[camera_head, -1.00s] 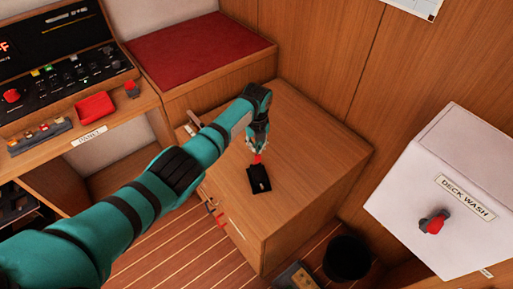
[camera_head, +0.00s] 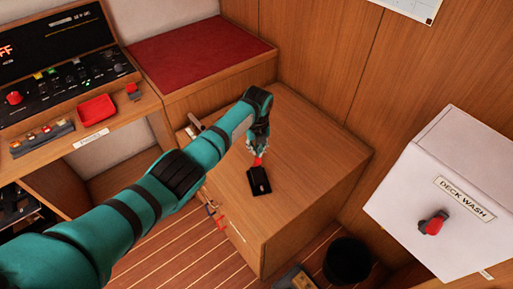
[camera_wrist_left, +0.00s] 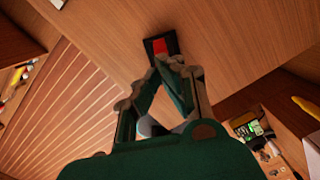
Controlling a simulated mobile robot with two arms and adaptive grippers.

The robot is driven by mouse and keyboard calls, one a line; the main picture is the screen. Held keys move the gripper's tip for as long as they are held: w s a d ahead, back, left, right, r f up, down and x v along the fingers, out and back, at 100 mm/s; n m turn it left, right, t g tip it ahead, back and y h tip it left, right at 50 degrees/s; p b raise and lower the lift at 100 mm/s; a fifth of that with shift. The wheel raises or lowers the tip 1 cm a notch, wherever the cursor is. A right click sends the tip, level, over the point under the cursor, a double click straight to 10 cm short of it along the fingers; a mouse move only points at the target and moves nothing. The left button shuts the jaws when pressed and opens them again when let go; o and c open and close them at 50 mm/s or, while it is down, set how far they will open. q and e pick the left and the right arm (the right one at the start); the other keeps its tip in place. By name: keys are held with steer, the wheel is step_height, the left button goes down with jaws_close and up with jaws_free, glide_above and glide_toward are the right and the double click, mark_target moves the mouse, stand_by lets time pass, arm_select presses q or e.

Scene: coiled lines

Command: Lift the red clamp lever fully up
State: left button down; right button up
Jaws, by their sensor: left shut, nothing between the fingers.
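The clamp is a small black block (camera_head: 259,182) lying on top of the wooden cabinet, with its red lever (camera_head: 257,161) at the block's upper end. My left gripper (camera_head: 258,151) comes down over the cabinet top with its fingertips right at the lever. In the left wrist view, my left gripper (camera_wrist_left: 163,62) is shut and empty, its fingertips just in front of the red lever (camera_wrist_left: 159,46). The black block also shows there (camera_wrist_left: 173,41), partly hidden by the fingers. I cannot tell whether the fingers touch the lever. My right gripper is not in view.
The wooden cabinet top (camera_head: 315,150) is clear around the clamp. A white DECK WASH box (camera_head: 440,165) with a red knob stands at right. A black bin (camera_head: 347,260) stands on the floor. A control console (camera_head: 60,75) and a red cushion (camera_head: 200,47) are at left and back.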

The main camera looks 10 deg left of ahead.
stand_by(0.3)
arm_select(q)
steer(key=shift+r+p, duration=0.8)
steer(key=shift+r, duration=0.05)
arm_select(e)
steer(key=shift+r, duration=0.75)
